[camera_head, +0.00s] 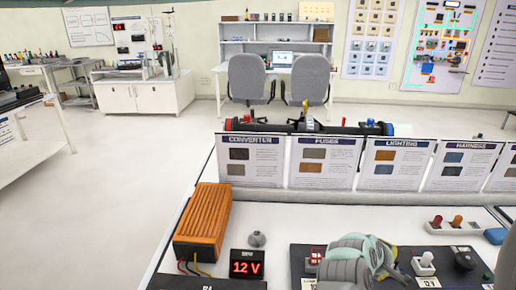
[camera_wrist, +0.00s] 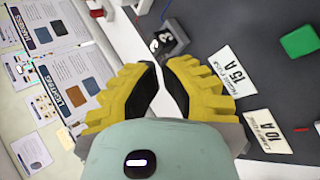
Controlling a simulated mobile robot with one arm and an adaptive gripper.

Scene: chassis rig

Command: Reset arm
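My gripper (camera_wrist: 161,64) has two yellow ribbed fingers with dark inner pads in the wrist view. A narrow gap shows between the fingers, and nothing is held in it. In the head view, my pale green and grey arm and wrist (camera_head: 355,258) are over the dark board at the lower right. The fingers are mostly hidden there by the wrist. A small dark socket-like part (camera_wrist: 170,40) lies beyond the fingertips in the wrist view.
An orange ribbed box (camera_head: 203,222) and a 12 V display (camera_head: 247,264) stand on the bench at left. Information panels (camera_head: 324,162) line its back. Fuse labels reading 15 A (camera_wrist: 231,74) and 10 A (camera_wrist: 267,131) lie near a green block (camera_wrist: 299,41).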

